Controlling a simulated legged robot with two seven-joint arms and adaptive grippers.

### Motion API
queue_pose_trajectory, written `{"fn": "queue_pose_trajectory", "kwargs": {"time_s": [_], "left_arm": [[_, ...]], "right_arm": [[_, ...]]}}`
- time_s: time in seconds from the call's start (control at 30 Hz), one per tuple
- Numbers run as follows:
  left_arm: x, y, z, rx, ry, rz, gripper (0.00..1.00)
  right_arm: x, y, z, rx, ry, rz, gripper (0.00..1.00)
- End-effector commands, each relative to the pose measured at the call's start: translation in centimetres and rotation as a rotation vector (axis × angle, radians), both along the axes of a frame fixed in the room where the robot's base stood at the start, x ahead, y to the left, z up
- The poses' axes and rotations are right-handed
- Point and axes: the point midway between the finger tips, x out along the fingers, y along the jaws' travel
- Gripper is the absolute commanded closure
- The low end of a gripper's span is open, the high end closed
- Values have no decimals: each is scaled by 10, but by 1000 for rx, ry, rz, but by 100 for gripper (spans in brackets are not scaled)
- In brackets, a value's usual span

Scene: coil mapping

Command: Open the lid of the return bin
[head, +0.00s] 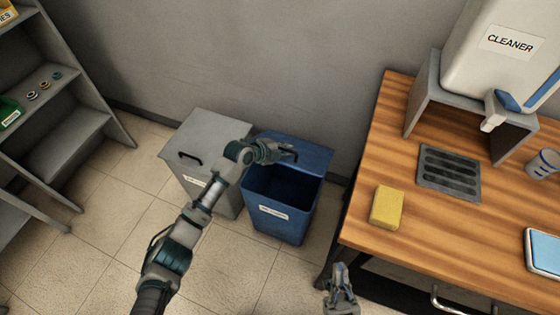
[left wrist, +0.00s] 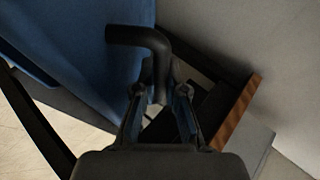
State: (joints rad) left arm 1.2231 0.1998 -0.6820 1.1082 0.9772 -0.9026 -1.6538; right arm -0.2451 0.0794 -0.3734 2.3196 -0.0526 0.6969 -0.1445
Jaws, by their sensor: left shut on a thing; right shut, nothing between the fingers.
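The blue bin (head: 280,212) stands on the floor near the wall, with a white label too small to read. Its blue lid (head: 310,153) is raised at the back, and the dark inside shows. My left gripper (head: 288,154) is at the raised lid, shut on its black handle (left wrist: 145,38). In the left wrist view the handle's bent end sits between the fingers (left wrist: 160,108), beside the blue lid (left wrist: 95,55). My right gripper (head: 341,285) is shut and empty, low in front of the wooden table.
A grey bin (head: 205,140) with a closed, handled lid stands left of the blue bin. The wooden table (head: 375,258) at the right holds a yellow sponge (head: 386,208), a drain grate (head: 449,172) and a cleaner dispenser (head: 490,60). Shelves (head: 70,145) stand at the left.

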Motion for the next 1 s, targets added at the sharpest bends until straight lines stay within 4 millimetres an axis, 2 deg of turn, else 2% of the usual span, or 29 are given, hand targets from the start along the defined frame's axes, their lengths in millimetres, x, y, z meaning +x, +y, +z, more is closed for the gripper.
{"fn": "queue_pose_trajectory", "kwargs": {"time_s": [0.1,0.2,0.3,0.4,0.5,0.6,0.73,0.9,1.0], "left_arm": [[0,0,0,1,0,1,100],[0,0,0,1,-1,0,100],[0,0,0,0,0,0,100],[0,0,0,0,0,0,100],[0,0,0,0,0,0,100],[-1,0,0,0,0,0,100],[-1,0,0,1,0,1,100],[-1,0,0,1,0,1,100],[-1,0,0,1,0,1,100]], "right_arm": [[54,64,-34,-233,129,-43,100],[95,127,-68,-509,218,-79,100],[125,184,-105,-821,264,-117,100],[149,230,-142,-1162,266,-167,100],[168,261,-175,-1519,233,-234,100],[187,274,-203,-1886,175,-325,100],[214,264,-220,-2351,98,-478,100],[240,229,-211,-2830,63,-680,100],[249,211,-199,-3010,80,-765,100]]}}
